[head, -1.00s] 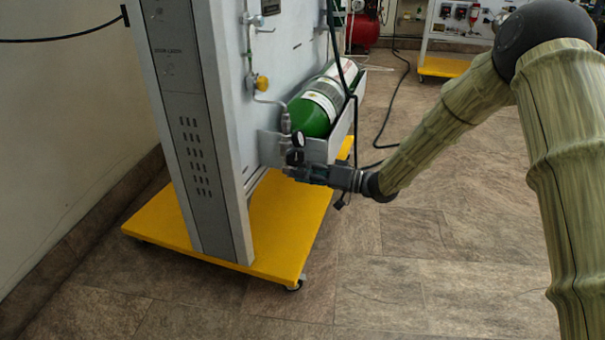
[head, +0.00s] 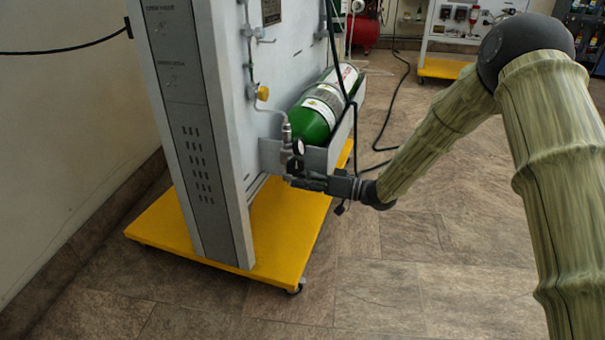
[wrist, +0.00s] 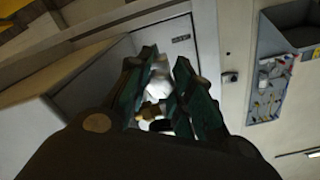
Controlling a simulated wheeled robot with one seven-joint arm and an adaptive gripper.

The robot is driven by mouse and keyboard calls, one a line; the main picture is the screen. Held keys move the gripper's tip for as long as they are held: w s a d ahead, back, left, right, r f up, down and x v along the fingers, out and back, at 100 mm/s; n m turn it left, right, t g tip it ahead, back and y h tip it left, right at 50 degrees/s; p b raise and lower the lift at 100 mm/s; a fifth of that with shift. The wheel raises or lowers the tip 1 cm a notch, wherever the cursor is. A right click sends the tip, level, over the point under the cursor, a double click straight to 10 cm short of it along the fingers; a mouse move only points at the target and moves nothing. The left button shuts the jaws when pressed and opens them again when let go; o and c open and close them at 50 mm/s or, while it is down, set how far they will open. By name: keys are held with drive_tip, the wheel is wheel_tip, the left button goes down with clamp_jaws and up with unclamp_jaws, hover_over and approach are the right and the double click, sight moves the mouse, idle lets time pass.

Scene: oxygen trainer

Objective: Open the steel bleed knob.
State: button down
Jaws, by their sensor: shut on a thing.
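My gripper (head: 296,181) is at the front end of the green oxygen cylinder (head: 312,122), just below the small round gauge (head: 299,147) and the regulator fittings (head: 287,138). In the wrist view the two dark green fingers (wrist: 170,95) are close together around small white and brass-coloured parts (wrist: 155,90). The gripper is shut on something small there. The steel bleed knob cannot be made out clearly; the fingers cover that spot in both views.
The cylinder lies in a grey tray (head: 322,158) on the panel's side. A yellow wheeled base (head: 180,243) sits under the grey panel (head: 190,130). A black hose (head: 353,130) hangs beside the cylinder. The floor to the right is open.

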drive_tip(key=n+p, duration=0.3)
drive_tip(key=shift+r+n+p, duration=0.25)
drive_tip(key=shift+n+p, duration=0.05)
drive_tip(key=n+p, duration=0.3)
drive_tip(key=n, duration=0.1)
drive_tip(key=shift+f+n, duration=0.1)
drive_tip(key=shift+n, duration=0.2)
drive_tip(key=n+p, duration=0.2)
drive_tip(key=n, duration=0.2)
drive_tip(key=n+p, duration=0.1)
drive_tip(key=n, duration=0.3)
drive_tip(key=n+p, duration=0.1)
drive_tip(key=n, duration=0.3)
drive_tip(key=shift+f+n, duration=0.1)
drive_tip(key=shift+n, duration=0.2)
drive_tip(key=n, duration=0.4)
drive_tip(key=shift+n, duration=0.3)
drive_tip(key=n, duration=0.4)
drive_tip(key=shift+f, duration=0.1)
drive_tip(key=shift+n, duration=2)
